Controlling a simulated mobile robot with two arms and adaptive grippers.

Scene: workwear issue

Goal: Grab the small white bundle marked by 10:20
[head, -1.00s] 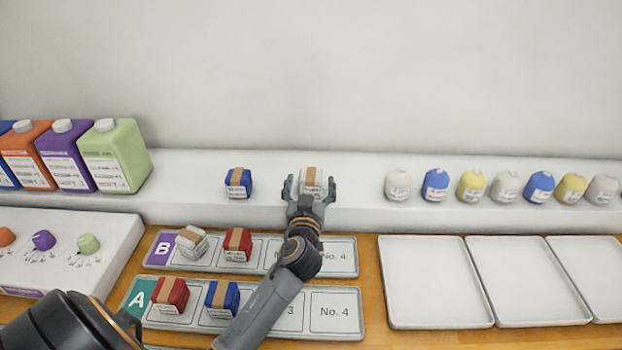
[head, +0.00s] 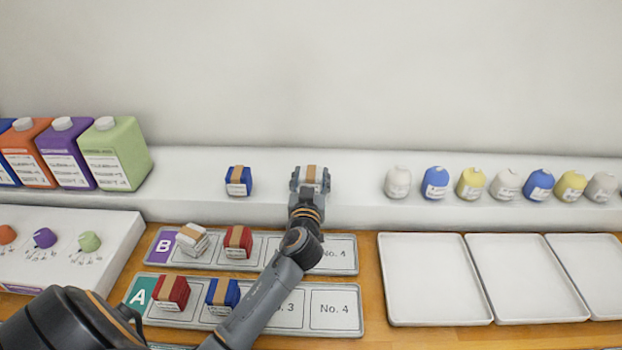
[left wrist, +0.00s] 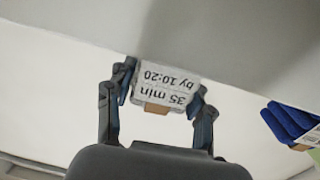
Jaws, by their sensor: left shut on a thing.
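The small white bundle (head: 311,174) with a tan band is on the white ledge at the back. In the left wrist view its label reads "35 min by 10:20" upside down on the bundle (left wrist: 166,86). My left gripper (head: 310,180) has its fingers on both sides of the bundle and is shut on it. In the left wrist view the gripper (left wrist: 160,92) shows a finger at each side of the bundle. My right gripper is not in view.
A blue bundle (head: 238,181) stands on the ledge to the left. Tray B (head: 345,250) and tray A (head: 347,297) hold white, red and blue bundles. Several small rounded containers line the ledge at right, above empty white trays (head: 430,280). Large jugs (head: 118,155) stand at left.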

